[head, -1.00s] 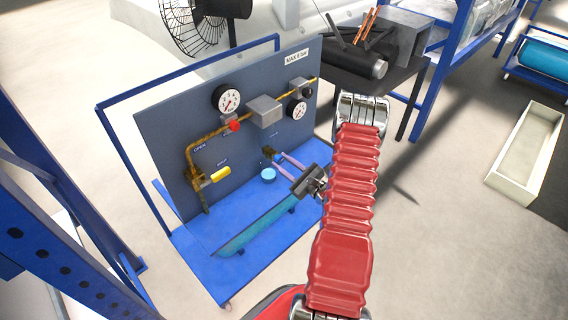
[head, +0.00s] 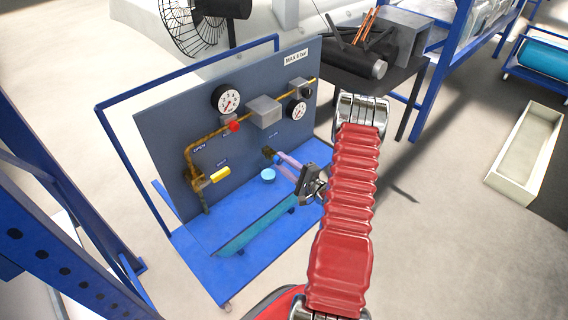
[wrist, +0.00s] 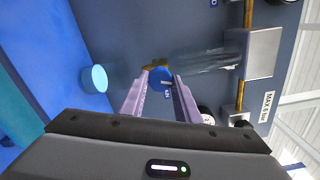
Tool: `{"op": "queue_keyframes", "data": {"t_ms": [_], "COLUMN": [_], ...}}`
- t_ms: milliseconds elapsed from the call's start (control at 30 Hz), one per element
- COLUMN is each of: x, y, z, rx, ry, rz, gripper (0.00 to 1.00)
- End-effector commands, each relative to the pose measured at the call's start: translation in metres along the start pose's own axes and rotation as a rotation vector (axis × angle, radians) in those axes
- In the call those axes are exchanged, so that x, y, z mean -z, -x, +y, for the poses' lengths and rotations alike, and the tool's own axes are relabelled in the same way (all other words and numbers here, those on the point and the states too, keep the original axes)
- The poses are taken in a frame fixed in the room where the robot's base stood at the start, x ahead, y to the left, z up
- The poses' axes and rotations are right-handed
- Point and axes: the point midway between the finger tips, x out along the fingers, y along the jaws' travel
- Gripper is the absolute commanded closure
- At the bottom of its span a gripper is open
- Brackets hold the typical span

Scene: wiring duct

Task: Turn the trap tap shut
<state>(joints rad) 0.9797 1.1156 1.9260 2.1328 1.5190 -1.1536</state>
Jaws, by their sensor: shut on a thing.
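The trap tap has a blue knob (wrist: 160,77) on a brass fitting (head: 267,152), low on the right of the grey panel. My gripper (head: 279,159) reaches it from the front right. In the wrist view, my two pale purple fingers (wrist: 158,90) are shut on the blue knob, one on each side. A small white mark shows on the knob. In the head view, my fingers mostly hide the knob, and they almost overlap each other.
A yellow-handled valve (head: 220,174), gauges (head: 227,99) and a red knob (head: 234,126) sit on the panel (head: 160,130). A teal cylinder (head: 250,232) and a light-blue cup (head: 268,175) are below. Pale streaks (wrist: 210,62) cross the panel beside the tap.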

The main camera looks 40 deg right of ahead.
Motion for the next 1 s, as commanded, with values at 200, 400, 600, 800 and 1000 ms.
{"op": "queue_keyframes", "data": {"t_ms": [200, 400, 600, 800, 1000], "x": [-0.0021, -0.0025, -0.0028, -0.0031, -0.0034], "y": [0.0005, 0.0005, 0.0006, 0.0006, 0.0007], "z": [0.0029, 0.0035, 0.0042, 0.0048, 0.0055], "rx": [-0.005, -0.006, -0.008, -0.009, -0.010], "ry": [0.171, 0.282, 0.334, 0.344, 0.343], "rz": [-0.003, -0.004, -0.005, -0.006, -0.006], "gripper": [0.93, 0.93, 0.93, 0.93, 0.93]}}
